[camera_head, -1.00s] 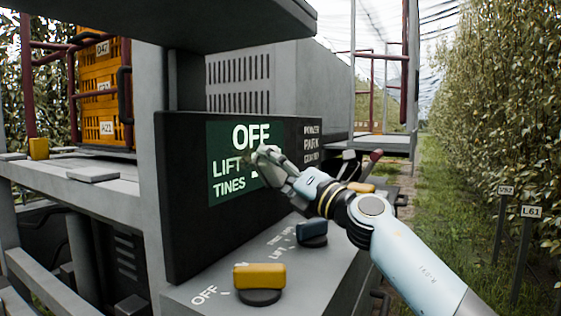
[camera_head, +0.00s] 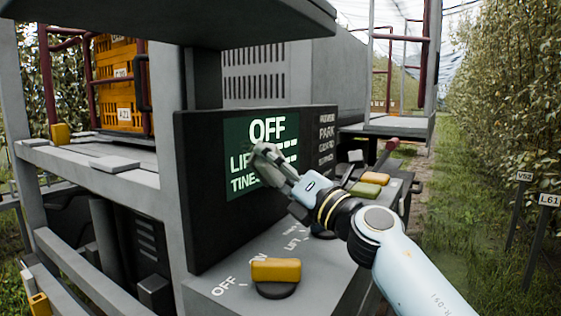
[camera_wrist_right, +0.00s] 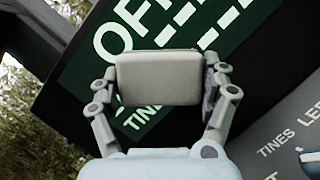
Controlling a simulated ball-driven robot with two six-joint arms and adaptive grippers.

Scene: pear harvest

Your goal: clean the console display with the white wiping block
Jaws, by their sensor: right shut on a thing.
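The console display (camera_head: 262,128) is a green screen with white text reading OFF, LIFT and TINES, set in a black panel. My right gripper (camera_head: 264,158) is in front of its lower middle and covers part of the text. In the right wrist view, my right gripper (camera_wrist_right: 160,88) is shut on the white wiping block (camera_wrist_right: 158,78), with one finger at each side. The block is over the display (camera_wrist_right: 85,70), between OFF and TINES. I cannot tell whether it touches the screen. My left gripper is not in view.
A yellow knob (camera_head: 276,270) marked OFF stands on the grey shelf below the panel. Orange crates (camera_head: 120,95) are at the left. A grassy lane runs along the right.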

